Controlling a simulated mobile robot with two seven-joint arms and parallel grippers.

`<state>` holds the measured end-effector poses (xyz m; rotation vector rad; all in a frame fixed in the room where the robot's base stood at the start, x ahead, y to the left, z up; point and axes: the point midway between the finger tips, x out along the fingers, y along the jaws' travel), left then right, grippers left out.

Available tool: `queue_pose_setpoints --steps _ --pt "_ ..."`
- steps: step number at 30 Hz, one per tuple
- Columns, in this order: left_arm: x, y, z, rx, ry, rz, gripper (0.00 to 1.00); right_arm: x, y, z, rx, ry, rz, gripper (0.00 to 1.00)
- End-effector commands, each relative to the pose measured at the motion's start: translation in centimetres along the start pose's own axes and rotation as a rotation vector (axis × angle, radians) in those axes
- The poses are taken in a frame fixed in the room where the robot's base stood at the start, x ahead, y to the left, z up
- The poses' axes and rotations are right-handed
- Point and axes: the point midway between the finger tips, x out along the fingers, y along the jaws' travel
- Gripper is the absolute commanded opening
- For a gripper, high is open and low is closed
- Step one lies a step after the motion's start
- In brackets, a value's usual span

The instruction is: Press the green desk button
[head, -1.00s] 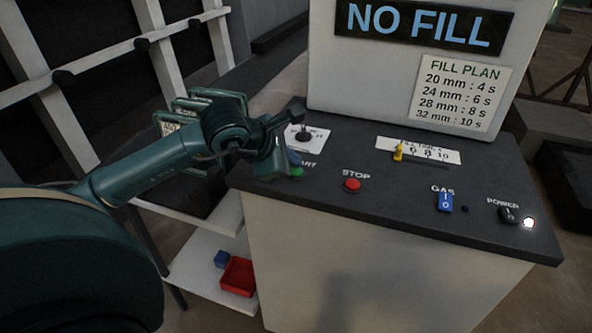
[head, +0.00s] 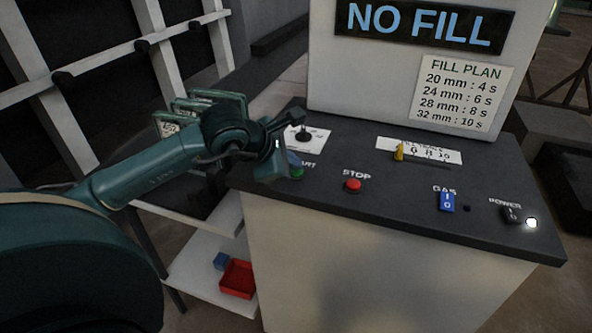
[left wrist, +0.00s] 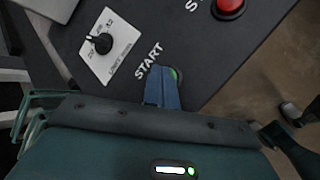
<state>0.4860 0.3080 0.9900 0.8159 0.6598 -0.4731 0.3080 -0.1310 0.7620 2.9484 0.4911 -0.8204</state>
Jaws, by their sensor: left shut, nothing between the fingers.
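The green button (head: 297,174) is on the dark desk top, beside the START label, partly covered by my left gripper. In the left wrist view the green button (left wrist: 175,74) shows as a sliver at the fingertips. My left gripper (head: 293,159) is shut and empty, its blue-grey fingers right at the button. The closed fingers (left wrist: 162,84) also show in the left wrist view. I cannot tell whether they touch the button or stop just above it. My right gripper is not in view.
The red STOP button (head: 353,185) is to the right of the green one. A black knob (head: 304,136) on a white plate is behind it. A yellow slider (head: 399,152), blue GAS switch (head: 447,201) and black POWER switch (head: 511,214) lie further right.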

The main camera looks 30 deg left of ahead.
Motion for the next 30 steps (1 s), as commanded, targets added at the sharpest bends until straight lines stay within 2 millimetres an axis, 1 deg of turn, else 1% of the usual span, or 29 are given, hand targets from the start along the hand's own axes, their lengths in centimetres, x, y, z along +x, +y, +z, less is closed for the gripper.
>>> queue_pose_setpoints --steps 9,20,30 --pt "0.3 -0.2 -0.2 0.000 0.002 -0.002 0.00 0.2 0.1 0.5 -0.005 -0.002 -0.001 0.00" --pt "0.3 -0.2 -0.2 0.000 0.003 -0.003 0.00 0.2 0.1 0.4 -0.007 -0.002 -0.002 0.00" --pt "-0.9 0.7 0.6 0.001 0.001 0.000 0.00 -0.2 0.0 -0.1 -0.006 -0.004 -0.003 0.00"
